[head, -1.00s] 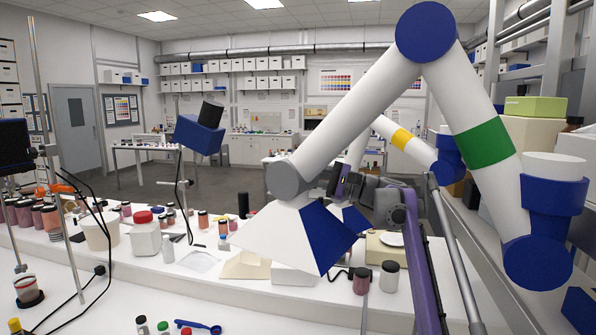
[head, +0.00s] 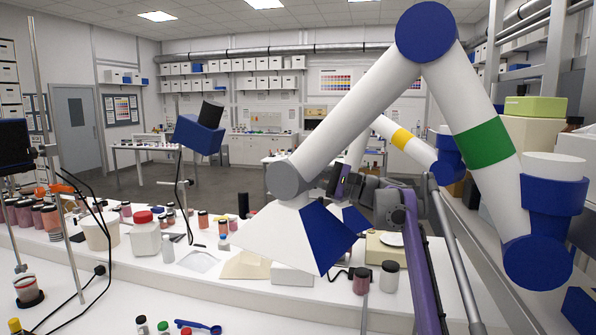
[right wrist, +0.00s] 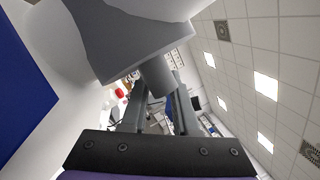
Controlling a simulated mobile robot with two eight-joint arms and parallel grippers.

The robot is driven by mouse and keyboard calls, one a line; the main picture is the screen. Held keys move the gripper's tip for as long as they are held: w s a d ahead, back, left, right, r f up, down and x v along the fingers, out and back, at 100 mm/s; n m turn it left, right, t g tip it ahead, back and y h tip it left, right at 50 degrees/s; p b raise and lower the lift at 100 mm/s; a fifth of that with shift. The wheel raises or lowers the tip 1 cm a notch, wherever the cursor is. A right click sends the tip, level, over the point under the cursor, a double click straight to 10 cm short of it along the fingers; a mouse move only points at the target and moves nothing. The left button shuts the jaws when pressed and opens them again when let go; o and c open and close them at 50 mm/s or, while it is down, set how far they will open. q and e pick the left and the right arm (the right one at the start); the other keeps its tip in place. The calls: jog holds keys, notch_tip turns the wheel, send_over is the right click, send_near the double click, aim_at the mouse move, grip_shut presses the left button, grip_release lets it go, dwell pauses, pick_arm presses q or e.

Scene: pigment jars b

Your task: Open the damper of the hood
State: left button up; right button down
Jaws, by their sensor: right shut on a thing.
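The hood (head: 275,234) is a white and blue flared cone hanging above the bench from a jointed white duct arm. Its grey neck joint (head: 284,178) shows at the top. In the right wrist view, a short grey stub (right wrist: 156,78) sticks out below a grey collar (right wrist: 135,40); it looks like the damper's handle. My right gripper (right wrist: 157,98) is shut on this stub, its two dark fingers on either side. In the head view my right gripper (head: 328,184) is beside the hood's neck, partly hidden by the duct. My left gripper is out of view.
The duct arm, with its green band (head: 484,143), crosses above my purple right arm. Two dark-lidded jars (head: 389,278) stand on the bench below the hood. A white bottle with a red cap (head: 145,236) and several pigment jars stand further left.

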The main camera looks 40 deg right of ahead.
jog(key=n+t+y, duration=0.1)
jog(key=r+n+t+y, duration=0.1)
jog(key=y, duration=0.1)
jog(key=shift+r, duration=0.1)
dwell(0.3)
jog(key=c, duration=0.9)
grip_release()
jog(key=shift+c, duration=0.2)
jog(key=shift+s+d, duration=0.1)
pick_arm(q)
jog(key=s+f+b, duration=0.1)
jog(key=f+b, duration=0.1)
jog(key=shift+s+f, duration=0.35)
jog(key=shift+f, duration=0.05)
pick_arm(e)
jog(key=v, duration=1)
jog(key=shift+f, duration=0.35)
jog(key=shift+s+d, duration=0.1)
jog(key=shift+s, duration=0.05)
